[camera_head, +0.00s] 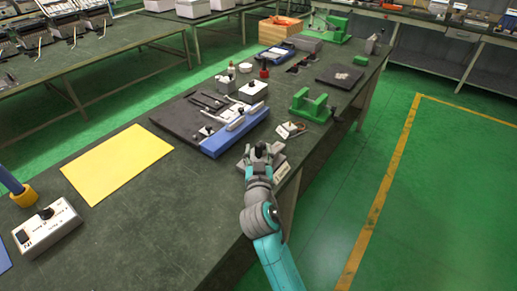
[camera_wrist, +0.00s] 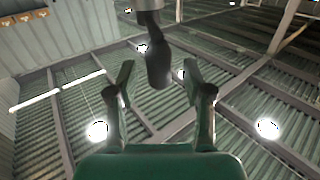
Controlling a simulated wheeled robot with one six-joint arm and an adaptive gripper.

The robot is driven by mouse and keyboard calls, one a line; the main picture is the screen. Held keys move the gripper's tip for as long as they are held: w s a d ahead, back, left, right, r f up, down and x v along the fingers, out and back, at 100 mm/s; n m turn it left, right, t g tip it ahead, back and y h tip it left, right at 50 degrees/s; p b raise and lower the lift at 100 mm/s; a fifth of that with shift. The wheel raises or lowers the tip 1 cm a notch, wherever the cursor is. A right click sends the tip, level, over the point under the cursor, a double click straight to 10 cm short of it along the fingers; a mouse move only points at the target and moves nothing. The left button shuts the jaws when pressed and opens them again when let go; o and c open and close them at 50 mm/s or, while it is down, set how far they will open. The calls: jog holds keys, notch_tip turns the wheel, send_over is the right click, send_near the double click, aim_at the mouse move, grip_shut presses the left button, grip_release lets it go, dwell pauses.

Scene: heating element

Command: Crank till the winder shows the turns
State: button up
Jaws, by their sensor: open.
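In the head view my gripper (camera_head: 261,151) is at the table's right edge, over a small grey device with pale plates (camera_head: 281,171), which seems to be the winder. The gripper and wrist hide much of it. In the wrist view my gripper (camera_wrist: 158,72) is open, with its two fingers spread. A dark rounded crank handle (camera_wrist: 157,65) hangs from a grey part between the fingers, with visible gaps on both sides. The wrist camera looks up toward the roof. No turn count can be read.
A blue fixture (camera_head: 235,133) with clamps lies just behind the device. A green bracket (camera_head: 311,104) and a small tagged part (camera_head: 291,129) are near the right edge. A yellow sheet (camera_head: 119,163) and a white switch box (camera_head: 47,229) lie left. The table front is bare.

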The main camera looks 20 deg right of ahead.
jog(key=shift+w+d, duration=0.25)
jog(key=shift+w, duration=0.45)
grip_shut()
